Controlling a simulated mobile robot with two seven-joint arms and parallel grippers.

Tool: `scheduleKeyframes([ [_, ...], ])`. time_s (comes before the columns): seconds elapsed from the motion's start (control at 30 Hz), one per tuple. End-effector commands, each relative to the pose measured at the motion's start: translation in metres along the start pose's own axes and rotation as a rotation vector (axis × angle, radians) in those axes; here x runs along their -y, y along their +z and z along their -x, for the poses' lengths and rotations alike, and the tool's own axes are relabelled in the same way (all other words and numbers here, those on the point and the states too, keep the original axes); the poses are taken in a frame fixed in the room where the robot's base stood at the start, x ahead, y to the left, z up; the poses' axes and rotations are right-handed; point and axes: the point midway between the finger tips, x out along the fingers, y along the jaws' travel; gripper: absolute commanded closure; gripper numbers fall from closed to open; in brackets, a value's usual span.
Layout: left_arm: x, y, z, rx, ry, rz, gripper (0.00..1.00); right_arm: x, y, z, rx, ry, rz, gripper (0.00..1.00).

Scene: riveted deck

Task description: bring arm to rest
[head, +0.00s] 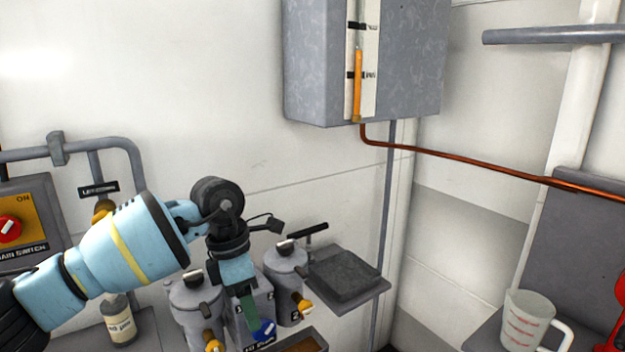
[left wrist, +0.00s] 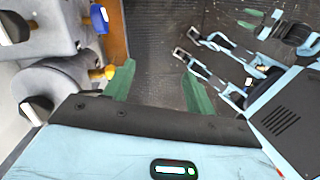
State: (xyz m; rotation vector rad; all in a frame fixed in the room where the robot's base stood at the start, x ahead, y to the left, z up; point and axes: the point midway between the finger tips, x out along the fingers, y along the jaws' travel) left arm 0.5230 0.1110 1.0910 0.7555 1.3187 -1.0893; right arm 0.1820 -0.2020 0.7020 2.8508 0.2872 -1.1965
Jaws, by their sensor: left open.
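My left arm comes in from the left in the head view, bent at the wrist. My left gripper (head: 249,318) hangs pointing down in front of the grey canisters. In the left wrist view its two green fingers (left wrist: 157,76) stand well apart, with nothing between them and dark floor beyond. My right gripper (left wrist: 250,18) seems to show as small green fingers at the top right of the left wrist view, too small to tell its opening. It is not seen in the head view.
Grey canisters (head: 286,262) with yellow and blue knobs stand close by the left gripper. A small shelf (head: 368,290) is to their right. A bottle (head: 119,322) and main switch panel (head: 24,212) are left.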

Motion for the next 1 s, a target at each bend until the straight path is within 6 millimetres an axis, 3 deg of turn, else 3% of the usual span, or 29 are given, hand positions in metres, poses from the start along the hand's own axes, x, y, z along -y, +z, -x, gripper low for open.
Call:
scheduleKeyframes([
  [0.03,0.010,0.007,-0.016,0.039,-0.053,-0.007,0.44,0.000,0.000,0.000,0.001,0.000,0.002,0.64],
  [0.17,0.040,0.029,-0.048,0.165,-0.194,-0.010,0.44,-0.002,-0.003,-0.001,-0.006,0.001,0.007,0.64],
  [0.3,0.083,0.056,-0.080,0.343,-0.399,0.021,0.44,-0.003,-0.005,-0.002,-0.009,0.002,0.009,0.64],
  [0.43,0.123,0.080,-0.097,0.539,-0.623,0.105,0.44,-0.002,-0.002,-0.001,-0.005,0.001,0.008,0.64],
  [0.6,0.158,0.100,-0.100,0.782,-0.907,0.288,0.44,-0.002,-0.001,0.000,-0.002,0.001,0.007,0.64],
  [0.77,0.166,0.104,-0.096,0.989,-1.155,0.533,0.44,-0.002,-0.002,0.000,-0.003,0.001,0.005,0.64],
  [1.0,0.141,0.080,-0.109,1.241,-1.466,1.022,0.44,0.000,-0.002,0.000,-0.004,0.002,-0.001,0.64],
])
